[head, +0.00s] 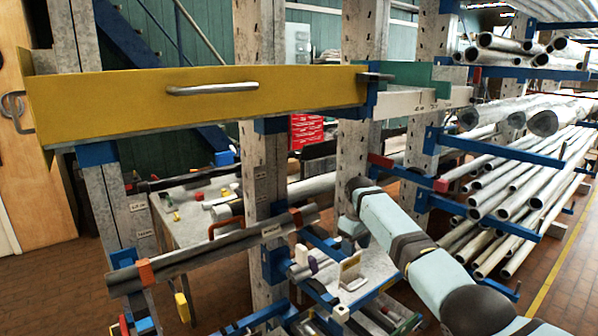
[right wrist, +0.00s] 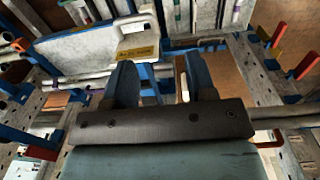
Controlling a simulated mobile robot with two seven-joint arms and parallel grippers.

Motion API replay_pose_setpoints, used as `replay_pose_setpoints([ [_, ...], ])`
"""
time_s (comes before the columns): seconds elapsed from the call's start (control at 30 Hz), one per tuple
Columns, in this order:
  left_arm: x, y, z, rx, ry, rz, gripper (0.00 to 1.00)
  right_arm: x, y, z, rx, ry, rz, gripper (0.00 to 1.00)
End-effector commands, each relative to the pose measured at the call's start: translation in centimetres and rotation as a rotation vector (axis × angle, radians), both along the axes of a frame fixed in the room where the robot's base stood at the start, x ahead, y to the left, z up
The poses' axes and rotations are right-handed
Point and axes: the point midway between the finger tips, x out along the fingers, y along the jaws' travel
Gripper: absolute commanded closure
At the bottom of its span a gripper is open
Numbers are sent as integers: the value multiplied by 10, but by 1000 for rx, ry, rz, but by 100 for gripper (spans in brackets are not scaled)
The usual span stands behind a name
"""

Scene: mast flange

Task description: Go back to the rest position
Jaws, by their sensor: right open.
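My right arm comes in from the lower right in the head view, and its right gripper (head: 349,232) hangs among the rack parts, partly hidden. In the right wrist view my right gripper (right wrist: 160,72) has its two blue fingers well apart, with nothing held between them. A white block with a yellow label (right wrist: 139,46) shows beyond the fingers; in the head view the pale labelled piece (head: 349,270) stands on a tray below the gripper. My left gripper is not in view.
A long yellow beam (head: 200,92) with a handle crosses the rack. Steel uprights (head: 262,150) and blue support arms (head: 505,148) surround my right arm. A grey pipe (head: 205,253) lies in orange clips at lower left. Bundled pipes (head: 520,185) fill the right side.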

Motion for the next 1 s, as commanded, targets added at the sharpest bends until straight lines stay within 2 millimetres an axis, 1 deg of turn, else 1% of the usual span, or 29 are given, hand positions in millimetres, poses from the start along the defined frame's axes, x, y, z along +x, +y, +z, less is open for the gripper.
replay_pose_setpoints([
  [0.03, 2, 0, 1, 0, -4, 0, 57, -6, 2, -28, 12, -15, -3, 49],
  [0.07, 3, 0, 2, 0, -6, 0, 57, -9, 4, -42, 20, -28, -4, 49],
  [0.1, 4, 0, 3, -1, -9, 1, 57, -14, 6, -62, 31, -47, -8, 49],
  [0.17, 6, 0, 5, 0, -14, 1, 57, -24, 9, -96, 52, -78, -17, 49],
  [0.2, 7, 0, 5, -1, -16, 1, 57, -32, 11, -118, 66, -103, -23, 49],
  [0.27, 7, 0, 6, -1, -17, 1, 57, -47, 13, -151, 91, -141, -36, 49],
  [0.3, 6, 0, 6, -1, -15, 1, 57, -58, 14, -172, 108, -167, -46, 49],
  [0.37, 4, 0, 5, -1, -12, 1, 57, -76, 16, -200, 133, -207, -62, 49],
  [0.4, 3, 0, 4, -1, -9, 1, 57, -89, 16, -219, 150, -232, -74, 49],
  [0.47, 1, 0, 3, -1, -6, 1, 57, -110, 16, -244, 174, -271, -93, 49],
  [0.5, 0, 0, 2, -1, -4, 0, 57, -125, 15, -259, 191, -298, -108, 49],
  [0.57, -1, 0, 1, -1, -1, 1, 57, -149, 14, -280, 213, -336, -128, 49],
  [0.6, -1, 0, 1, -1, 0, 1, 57, -166, 14, -293, 230, -361, -143, 49],
  [0.67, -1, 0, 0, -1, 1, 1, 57, -192, 11, -309, 251, -402, -165, 49],
  [0.7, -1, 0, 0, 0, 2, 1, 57, -210, 9, -318, 266, -427, -181, 49],
  [0.77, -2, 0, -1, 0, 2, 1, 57, -238, 5, -329, 287, -466, -203, 49],
  [0.8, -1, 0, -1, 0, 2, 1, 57, -257, 2, -335, 300, -492, -220, 49],
  [0.87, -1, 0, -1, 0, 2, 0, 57, -285, -2, -341, 319, -532, -243, 49],
  [0.9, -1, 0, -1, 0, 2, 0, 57, -305, -6, -343, 331, -560, -257, 49],
  [0.97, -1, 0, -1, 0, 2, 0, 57, -335, -11, -345, 349, -599, -279, 49],
  [1.0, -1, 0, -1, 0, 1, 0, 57, -354, -15, -344, 360, -628, -292, 49],
])
